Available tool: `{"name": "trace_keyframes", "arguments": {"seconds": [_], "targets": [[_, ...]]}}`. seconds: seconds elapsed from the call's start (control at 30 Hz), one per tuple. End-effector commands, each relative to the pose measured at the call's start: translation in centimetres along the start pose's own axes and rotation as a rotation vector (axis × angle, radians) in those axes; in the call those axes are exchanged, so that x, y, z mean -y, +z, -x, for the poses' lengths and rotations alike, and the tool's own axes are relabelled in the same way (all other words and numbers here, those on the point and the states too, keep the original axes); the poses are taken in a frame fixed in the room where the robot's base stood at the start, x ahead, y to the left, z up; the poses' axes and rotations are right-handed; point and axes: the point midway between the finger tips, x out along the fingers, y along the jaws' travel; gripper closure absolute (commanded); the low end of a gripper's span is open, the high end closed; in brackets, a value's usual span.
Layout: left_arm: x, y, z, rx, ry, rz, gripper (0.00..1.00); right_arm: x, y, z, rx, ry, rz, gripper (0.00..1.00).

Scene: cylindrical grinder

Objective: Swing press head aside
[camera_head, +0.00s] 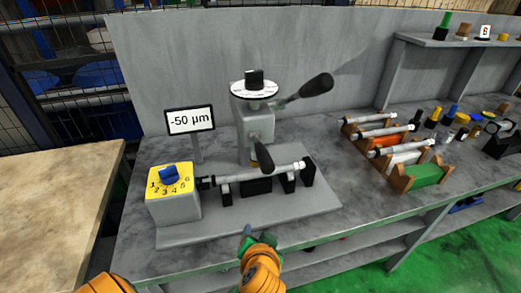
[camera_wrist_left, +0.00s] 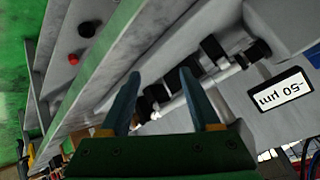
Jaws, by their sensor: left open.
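The press head (camera_head: 254,118) is a grey block on a column at the back of the base plate (camera_head: 210,233), with a white dial and black knob (camera_head: 254,78) on top. A lever with a black grip (camera_head: 316,85) points right from it, and a second black handle (camera_head: 264,157) hangs at its front. A silver shaft (camera_head: 245,175) lies across black supports below the head; it also shows in the left wrist view (camera_wrist_left: 172,106). My left gripper (camera_head: 247,231) is open and empty by the front edge of the base plate, apart from the head. My right gripper is not in view.
A yellow-topped box with a blue knob (camera_head: 168,174) stands left of the shaft. A display reading -50 µm (camera_head: 190,120) stands behind it. Wooden racks with shafts (camera_head: 400,176) and small coloured parts are on the right. Clear bench (camera_head: 340,170) lies between.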

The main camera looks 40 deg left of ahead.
Motion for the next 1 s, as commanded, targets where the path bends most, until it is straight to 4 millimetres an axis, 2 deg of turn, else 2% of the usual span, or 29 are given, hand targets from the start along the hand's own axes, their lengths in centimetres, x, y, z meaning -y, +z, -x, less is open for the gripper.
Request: {"name": "trace_keyframes", "arguments": {"seconds": [0.07, 0.2, 0.3, 0.43, 0.53, 0.7, 0.83, 1.0], "targets": [[1.0, -3.1, 0.7, -0.09, -0.088, 0.045, 0.37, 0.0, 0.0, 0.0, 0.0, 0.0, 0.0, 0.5], [3.6, -9.1, 3.8, -0.294, -0.278, 0.159, 0.37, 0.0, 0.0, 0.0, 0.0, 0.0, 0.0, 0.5], [5.3, -12.4, 6.8, -0.437, -0.395, 0.243, 0.37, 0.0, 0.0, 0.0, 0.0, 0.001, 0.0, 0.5], [6.8, -14.7, 9.5, -0.552, -0.485, 0.314, 0.37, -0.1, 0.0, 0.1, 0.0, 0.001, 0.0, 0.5], [7.8, -15.7, 9.0, -0.566, -0.501, 0.319, 0.37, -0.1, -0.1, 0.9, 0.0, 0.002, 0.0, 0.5], [9.8, -17.1, 6.4, -0.563, -0.501, 0.317, 0.37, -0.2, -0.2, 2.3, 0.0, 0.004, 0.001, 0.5], [10.4, -17.7, 5.0, -0.562, -0.498, 0.318, 0.37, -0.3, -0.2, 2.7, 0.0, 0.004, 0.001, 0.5], [10.6, -17.7, 4.5, -0.56, -0.494, 0.32, 0.37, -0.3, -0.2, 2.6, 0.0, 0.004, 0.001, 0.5]]}}
